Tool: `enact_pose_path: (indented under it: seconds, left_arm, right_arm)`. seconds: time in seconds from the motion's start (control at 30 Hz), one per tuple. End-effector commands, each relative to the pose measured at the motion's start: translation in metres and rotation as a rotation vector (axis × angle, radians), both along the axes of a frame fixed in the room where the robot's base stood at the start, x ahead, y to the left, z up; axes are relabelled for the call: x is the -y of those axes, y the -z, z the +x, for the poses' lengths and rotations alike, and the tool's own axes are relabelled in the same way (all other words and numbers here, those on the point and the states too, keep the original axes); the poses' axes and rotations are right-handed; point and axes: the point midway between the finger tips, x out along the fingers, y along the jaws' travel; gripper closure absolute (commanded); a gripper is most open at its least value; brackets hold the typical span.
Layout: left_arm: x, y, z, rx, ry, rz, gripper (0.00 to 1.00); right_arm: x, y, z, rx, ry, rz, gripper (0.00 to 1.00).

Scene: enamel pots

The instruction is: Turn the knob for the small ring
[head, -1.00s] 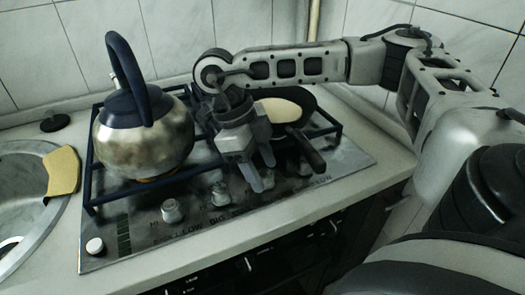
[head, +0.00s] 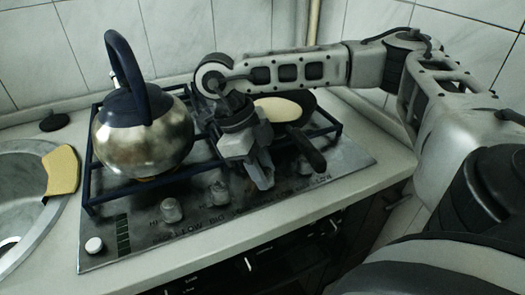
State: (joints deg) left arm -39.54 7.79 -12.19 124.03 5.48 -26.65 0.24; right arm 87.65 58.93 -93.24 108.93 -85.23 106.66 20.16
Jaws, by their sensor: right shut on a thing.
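A stove (head: 140,236) with a row of grey knobs along its front edge is set in the counter. One knob (head: 171,211) is at the left, and another knob (head: 218,193) is just left of my gripper. A further knob (head: 304,166) is to the right, by the pan handle. My right gripper (head: 263,182) points down at the front of the stove, shut on a knob between these two. Its fingers hide most of that knob, so I cannot tell its angle. The panel lettering is only partly readable. My left gripper is out of view.
A steel kettle (head: 155,140) with a dark blue handle stands on the left burner. A pan (head: 308,104) holding a pale round piece sits behind my gripper, its dark handle (head: 306,149) reaching forward close beside it. A sink (head: 20,205) with a yellow cloth (head: 61,170) is at far left.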

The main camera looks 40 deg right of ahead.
Motion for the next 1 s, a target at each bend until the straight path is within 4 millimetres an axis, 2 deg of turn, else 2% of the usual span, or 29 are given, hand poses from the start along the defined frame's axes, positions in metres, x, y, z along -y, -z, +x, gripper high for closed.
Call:
enact_pose_path:
  seconds: [0.27,1.0]
  left_arm:
    - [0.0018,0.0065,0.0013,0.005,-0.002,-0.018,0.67]
    - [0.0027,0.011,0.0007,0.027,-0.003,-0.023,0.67]
  right_arm:
    - [-0.0016,0.0023,-0.0004,0.002,-0.195,0.0,0.91]
    - [-0.0032,0.0012,-0.0041,0.004,-0.896,-0.001,0.91]
